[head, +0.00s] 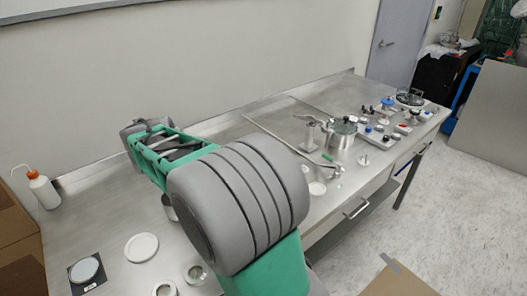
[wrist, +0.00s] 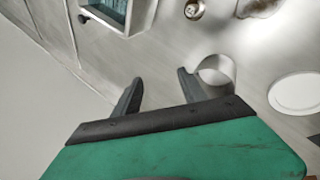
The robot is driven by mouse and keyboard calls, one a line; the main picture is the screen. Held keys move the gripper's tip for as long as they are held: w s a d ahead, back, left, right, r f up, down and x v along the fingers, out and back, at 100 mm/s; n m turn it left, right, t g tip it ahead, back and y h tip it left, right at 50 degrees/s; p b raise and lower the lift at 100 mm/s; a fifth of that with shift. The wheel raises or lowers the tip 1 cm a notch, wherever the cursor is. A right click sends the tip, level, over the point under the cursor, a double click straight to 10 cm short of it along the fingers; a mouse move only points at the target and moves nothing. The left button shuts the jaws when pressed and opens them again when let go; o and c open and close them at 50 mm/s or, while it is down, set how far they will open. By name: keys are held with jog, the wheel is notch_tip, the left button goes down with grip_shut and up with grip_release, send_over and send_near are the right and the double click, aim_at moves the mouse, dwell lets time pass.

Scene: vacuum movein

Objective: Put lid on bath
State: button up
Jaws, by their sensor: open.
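In the wrist view my gripper (wrist: 159,75) is open, with nothing visible between its two dark fingers. A small round steel vessel (wrist: 215,72) stands close to the right finger, partly behind it; I cannot tell whether they touch. A steel vessel, partly hidden by my arm, also shows in the head view (head: 168,208). A flat white disc (head: 141,247) lies on the bench in the head view, and a white disc shows at the right of the wrist view (wrist: 297,92). I cannot tell for sure which items are the bath and its lid. My arm hides the gripper in the head view.
A steel pot (head: 342,139) with a dark lid stands farther along the bench, near several small fittings. A hotplate (head: 86,271) and small steel parts (head: 195,272) are at the near left. A wash bottle (head: 42,190) stands by the wall. A framed box (wrist: 112,14) is at the wrist view's top.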

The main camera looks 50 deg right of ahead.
jog(key=w+d+f+n+g+h+p, duration=0.1)
jog(key=w+d+n+h, duration=0.2)
jog(key=d, duration=0.5)
jog(key=w+d+f+n+g+h, duration=0.1)
jog(key=w+d+f+n+h, duration=0.2)
jog(key=d, duration=0.5)
jog(key=d+f+n+g, duration=0.1)
jog(key=d, duration=0.2)
jog(key=d+f+n+g+h, duration=0.1)
jog(key=d+n, duration=0.1)
jog(key=s+d+f+n+g+h+p, duration=0.1)
jog(key=d, duration=0.2)
jog(key=shift+d, duration=0.3)
jog(key=shift+s+d+n+g, duration=0.1)
jog(key=shift+d+n+g, duration=0.1)
jog(key=shift+n+g, duration=0.1)
jog(key=x, duration=0.2)
jog(key=p+x, duration=0.1)
jog(key=x, duration=0.4)
jog(key=shift+w+d+f+p, duration=0.2)
jog(key=shift+w+f+p, duration=0.1)
jog(key=shift+f+p, duration=0.1)
grip_shut()
